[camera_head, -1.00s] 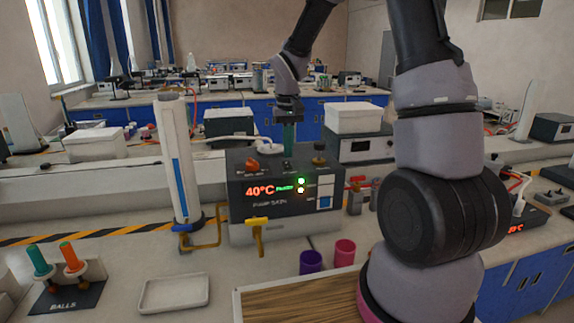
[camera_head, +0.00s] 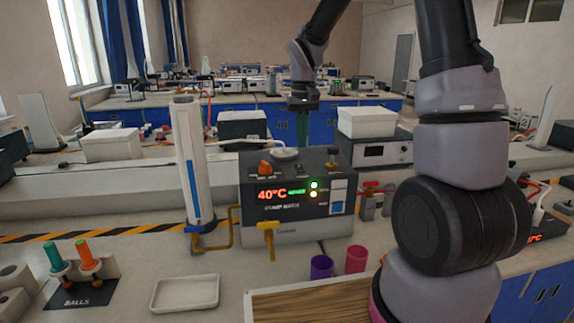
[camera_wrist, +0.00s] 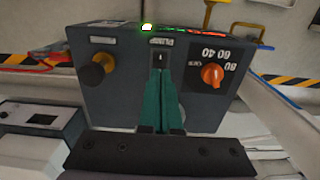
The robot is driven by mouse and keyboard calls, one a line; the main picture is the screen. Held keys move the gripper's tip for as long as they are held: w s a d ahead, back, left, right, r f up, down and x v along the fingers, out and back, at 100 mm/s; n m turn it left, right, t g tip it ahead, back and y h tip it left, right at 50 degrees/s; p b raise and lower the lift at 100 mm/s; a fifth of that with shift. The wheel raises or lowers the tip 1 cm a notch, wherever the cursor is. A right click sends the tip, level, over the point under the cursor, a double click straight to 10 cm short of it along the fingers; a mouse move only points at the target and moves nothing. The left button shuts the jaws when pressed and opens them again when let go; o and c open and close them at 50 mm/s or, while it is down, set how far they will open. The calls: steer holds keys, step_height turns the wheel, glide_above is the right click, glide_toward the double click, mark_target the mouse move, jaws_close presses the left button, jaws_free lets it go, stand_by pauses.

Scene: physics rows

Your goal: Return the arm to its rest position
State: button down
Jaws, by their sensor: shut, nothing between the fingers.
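My gripper (camera_head: 302,143) hangs from my arm with its teal fingers pointing down, above the top of the dark pump box (camera_head: 275,226). The fingers are closed together with nothing held. In the wrist view, the gripper (camera_wrist: 160,76) points at a small switch (camera_wrist: 160,57) labelled PUMP on the box's panel. A small gap seems to lie between fingertips and switch, though its size is hard to tell. The box's display reads 40°C, with a green and a whitish light lit beside it.
A tall white column (camera_head: 187,160) stands left of the box. An orange knob (camera_wrist: 212,75) and a dark knob (camera_wrist: 95,74) flank the switch. A purple cup (camera_head: 321,267), a pink cup (camera_head: 357,259) and a white tray (camera_head: 185,293) stand in front.

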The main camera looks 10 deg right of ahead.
steer(key=s+d+r+m+t+y, duration=0.1)
steer(key=s+d+r+m+t, duration=0.1)
steer(key=s+r, duration=0.6)
steer(key=s+d+r+m+t+y, duration=0.1)
steer(key=s+d+r+m+t, duration=0.1)
steer(key=s+r+t, duration=0.3)
steer(key=s+d+r, duration=0.1)
steer(key=s+r, duration=0.3)
steer(key=s, duration=0.5)
steer(key=shift+s+d, duration=0.15)
steer(key=shift+d, duration=0.2)
